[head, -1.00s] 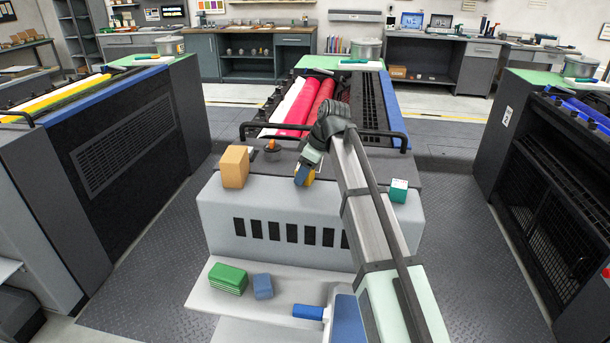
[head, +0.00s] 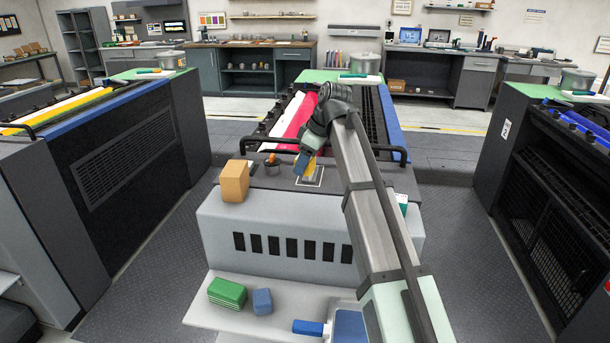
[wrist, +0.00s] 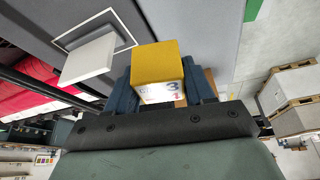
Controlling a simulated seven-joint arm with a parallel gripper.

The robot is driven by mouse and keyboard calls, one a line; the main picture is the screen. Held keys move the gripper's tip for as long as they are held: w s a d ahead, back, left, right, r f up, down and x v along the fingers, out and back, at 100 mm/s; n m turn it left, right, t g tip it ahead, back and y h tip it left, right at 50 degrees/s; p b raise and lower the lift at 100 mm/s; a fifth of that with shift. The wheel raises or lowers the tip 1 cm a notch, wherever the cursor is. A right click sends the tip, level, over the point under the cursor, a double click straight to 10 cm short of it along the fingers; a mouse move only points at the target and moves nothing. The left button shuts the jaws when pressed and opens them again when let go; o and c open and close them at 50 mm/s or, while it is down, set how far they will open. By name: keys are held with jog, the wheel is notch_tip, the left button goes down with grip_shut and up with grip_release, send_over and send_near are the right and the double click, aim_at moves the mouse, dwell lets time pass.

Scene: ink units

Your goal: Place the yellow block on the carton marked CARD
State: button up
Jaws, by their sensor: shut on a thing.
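My gripper (head: 306,165) is above the top of the grey press unit, fingers pointing down. Its blue fingers are shut on the yellow block (wrist: 158,65), which also shows at the fingertips in the head view (head: 313,164). The block has a white label with a 3 on its near face. A tan carton (head: 234,181) stands upright on the press top, left of my gripper and apart from it. No CARD marking can be read on it. A brown patch behind the fingers in the wrist view (wrist: 210,84) may be the carton.
A white-outlined patch with a pale flat piece (head: 310,176) lies below my gripper; the piece also shows in the wrist view (wrist: 90,62). A dark pot (head: 271,167) stands between carton and gripper.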

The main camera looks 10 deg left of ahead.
jog(key=shift+r, duration=0.6)
jog(key=shift+s+a+r, duration=0.1)
jog(key=shift+a+r, duration=0.15)
jog(key=shift+a, duration=0.05)
jog(key=s+a+r+n, duration=0.1)
jog(key=s+a+r, duration=0.1)
jog(key=a, duration=0.4)
jog(key=s+a+r+n, duration=0.1)
jog(key=a+r, duration=0.1)
jog(key=a, duration=0.4)
notch_tip(320, 180, up, 4)
jog(key=r+g, duration=0.1)
send_over(229, 167)
jog(key=d, duration=0.2)
jog(key=shift+s+a+f, duration=0.1)
jog(key=shift+f, duration=2.4)
jog(key=shift+a+f, duration=0.1)
jog(key=shift+f, duration=2.35)
jog(key=shift+f, duration=0.1)
jog(key=o, duration=1)
